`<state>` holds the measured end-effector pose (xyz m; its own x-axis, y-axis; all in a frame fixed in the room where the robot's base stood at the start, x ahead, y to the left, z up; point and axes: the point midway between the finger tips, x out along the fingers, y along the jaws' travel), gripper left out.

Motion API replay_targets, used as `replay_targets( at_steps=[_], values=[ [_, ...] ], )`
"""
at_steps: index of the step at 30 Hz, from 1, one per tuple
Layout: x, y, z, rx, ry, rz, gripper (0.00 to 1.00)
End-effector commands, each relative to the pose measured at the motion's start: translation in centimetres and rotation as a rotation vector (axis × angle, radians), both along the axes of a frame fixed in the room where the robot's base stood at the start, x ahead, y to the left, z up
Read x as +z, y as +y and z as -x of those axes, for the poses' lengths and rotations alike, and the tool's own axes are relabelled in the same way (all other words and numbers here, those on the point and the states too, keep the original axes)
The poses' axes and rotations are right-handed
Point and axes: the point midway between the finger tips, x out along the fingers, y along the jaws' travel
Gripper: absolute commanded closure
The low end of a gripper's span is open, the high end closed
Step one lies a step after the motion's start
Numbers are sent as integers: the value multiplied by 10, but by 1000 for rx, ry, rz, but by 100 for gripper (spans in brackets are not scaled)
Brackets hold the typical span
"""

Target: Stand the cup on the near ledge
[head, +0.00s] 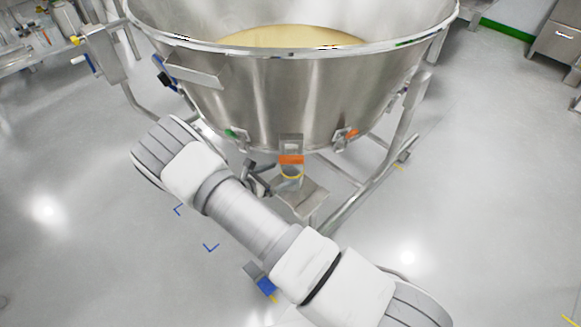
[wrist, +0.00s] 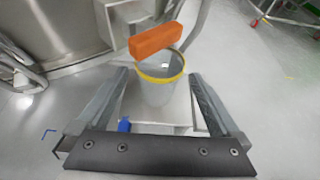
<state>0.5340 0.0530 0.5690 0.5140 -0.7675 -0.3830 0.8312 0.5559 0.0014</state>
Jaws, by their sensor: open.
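A grey, translucent-looking cup with a yellow rim (wrist: 160,90) appears upright, with its open top facing the wrist camera. It also shows small in the head view (head: 291,181), below the front of the big steel bowl. A flat metal ledge (head: 306,207) lies under it, and its pale surface shows around the cup's base in the wrist view (wrist: 185,112). I cannot tell whether the base touches the ledge. My gripper (wrist: 159,76) is open, with one finger on each side of the cup and visible gaps.
An orange block (wrist: 157,39) sits just above the cup's far rim and overlaps it in view. The steel bowl (head: 300,95) holds pale yellow material and stands on tubular legs (head: 365,195). A blue item (head: 267,287) is below my arm. The surrounding floor (head: 480,200) is clear.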

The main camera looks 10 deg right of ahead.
Motion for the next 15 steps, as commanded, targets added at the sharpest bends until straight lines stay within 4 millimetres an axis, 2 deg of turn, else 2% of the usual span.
replay_targets(
  at_steps=[4, 10, 15],
  values=[
    [9, 15, 10, 0, 0, 1, 0],
    [22, 17, 14, -38, -16, -29, 0],
    [62, 5, 17, -177, -77, -138, 0]
  ],
)
